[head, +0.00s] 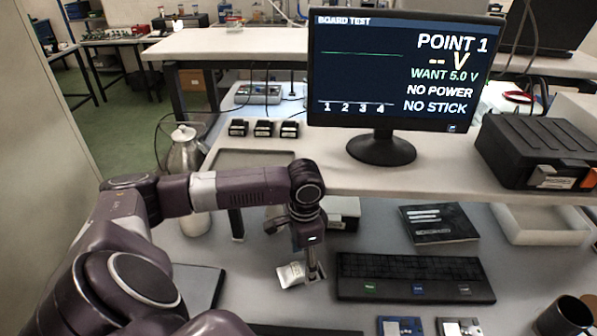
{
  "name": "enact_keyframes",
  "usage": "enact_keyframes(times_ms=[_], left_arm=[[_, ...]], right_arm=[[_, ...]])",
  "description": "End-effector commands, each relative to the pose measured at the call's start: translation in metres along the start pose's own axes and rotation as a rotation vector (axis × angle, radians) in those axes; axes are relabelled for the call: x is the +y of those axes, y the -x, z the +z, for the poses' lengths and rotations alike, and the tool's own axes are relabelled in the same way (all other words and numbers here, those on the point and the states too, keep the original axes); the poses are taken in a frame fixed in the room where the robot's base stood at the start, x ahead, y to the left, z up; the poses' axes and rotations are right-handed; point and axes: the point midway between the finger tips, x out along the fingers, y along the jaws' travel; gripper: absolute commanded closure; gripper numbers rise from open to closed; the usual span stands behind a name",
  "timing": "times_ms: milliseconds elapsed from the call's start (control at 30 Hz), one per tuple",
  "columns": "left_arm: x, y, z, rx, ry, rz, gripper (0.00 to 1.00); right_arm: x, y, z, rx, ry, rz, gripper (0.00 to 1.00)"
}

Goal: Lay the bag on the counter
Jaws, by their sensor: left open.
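A small pale silver bag (291,274) is in the middle of the head view, on the grey counter (330,306) as far as I can tell. My left gripper (316,274) points down right beside it, at its right edge. The fingers are open, and they overlap the bag's edge in the picture, so I cannot tell whether they touch it. My right gripper is not in view.
A black keyboard-like panel (414,277) lies just right of the gripper. Small boards (400,325) lie at the front, with a dark cup (563,318) at right. Above is a shelf with a monitor (405,75) and black case (538,150). A metal flask (187,152) stands left.

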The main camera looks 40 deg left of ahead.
Motion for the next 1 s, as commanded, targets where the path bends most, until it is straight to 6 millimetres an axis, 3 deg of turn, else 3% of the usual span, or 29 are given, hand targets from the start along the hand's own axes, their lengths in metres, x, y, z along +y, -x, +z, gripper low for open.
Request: enact_keyframes(times_ms=[33,200,467,900,1000], left_arm=[[0.002,-0.005,0.0,-0.004,0.001,0.004,0.35],[0.001,-0.027,-0.001,-0.001,-0.001,0.001,0.35],[0.001,-0.032,-0.001,0.001,0.0,0.0,0.35],[0.001,-0.031,-0.001,0.001,0.0,0.0,0.8],[0.001,-0.031,-0.001,0.001,0.0,0.0,0.84]], right_arm=[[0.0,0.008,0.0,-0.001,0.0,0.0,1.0],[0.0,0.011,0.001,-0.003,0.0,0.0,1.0],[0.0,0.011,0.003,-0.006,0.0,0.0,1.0],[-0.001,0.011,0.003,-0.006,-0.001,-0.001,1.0],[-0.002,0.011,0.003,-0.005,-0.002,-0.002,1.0]])
